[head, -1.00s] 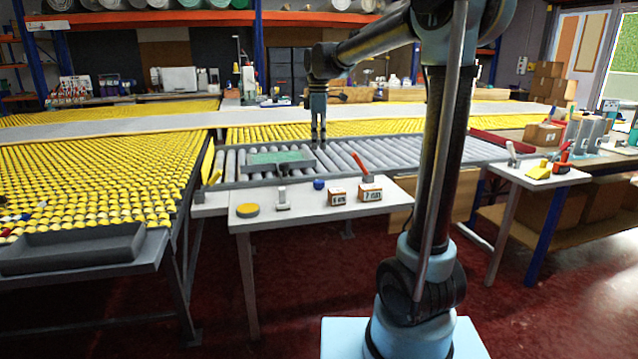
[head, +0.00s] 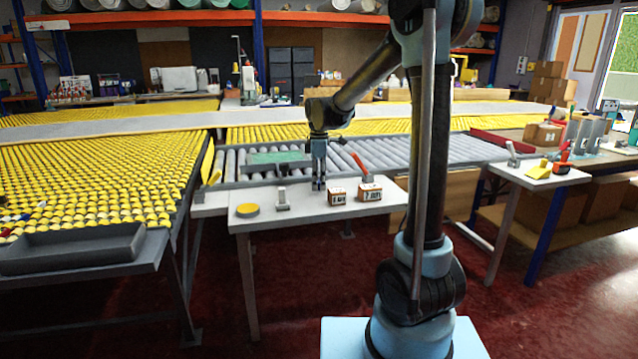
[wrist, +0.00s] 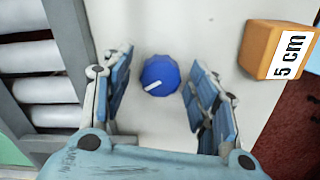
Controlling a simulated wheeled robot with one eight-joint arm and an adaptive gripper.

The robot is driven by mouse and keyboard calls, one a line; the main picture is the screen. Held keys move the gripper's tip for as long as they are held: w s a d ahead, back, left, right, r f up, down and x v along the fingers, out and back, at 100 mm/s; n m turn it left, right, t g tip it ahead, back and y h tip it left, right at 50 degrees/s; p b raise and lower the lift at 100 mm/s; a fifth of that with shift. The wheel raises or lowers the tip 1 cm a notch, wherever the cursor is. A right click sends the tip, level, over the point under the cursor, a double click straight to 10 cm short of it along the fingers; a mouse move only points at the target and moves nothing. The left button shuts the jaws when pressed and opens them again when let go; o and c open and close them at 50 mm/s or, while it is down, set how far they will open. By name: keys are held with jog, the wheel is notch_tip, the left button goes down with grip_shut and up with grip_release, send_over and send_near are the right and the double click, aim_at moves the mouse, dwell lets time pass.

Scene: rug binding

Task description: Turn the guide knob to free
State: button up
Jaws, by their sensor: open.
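The guide knob is a blue round knob (wrist: 161,72) on a white table top, seen from above in the wrist view. A short white mark on it runs at a slant in its lower left part. My gripper (wrist: 157,84) is open, with one finger to the left of the knob and one to the right. Gaps show between the knob and both fingers. In the head view my gripper (head: 318,186) points straight down at the white table (head: 300,210) and hides most or all of the knob. No readable label shows by the knob.
A wooden block marked "5 cm" (wrist: 274,50) stands right of my gripper. A second block (head: 370,193), near a red handle (head: 359,164), is further right. A small grey-white fixture (head: 283,199) and a yellow disc (head: 247,210) stand left. Rollers (head: 400,152) lie behind.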

jog(key=shift+f, duration=0.25)
jog(key=c, duration=1.1)
jog(key=shift+o, duration=0.2)
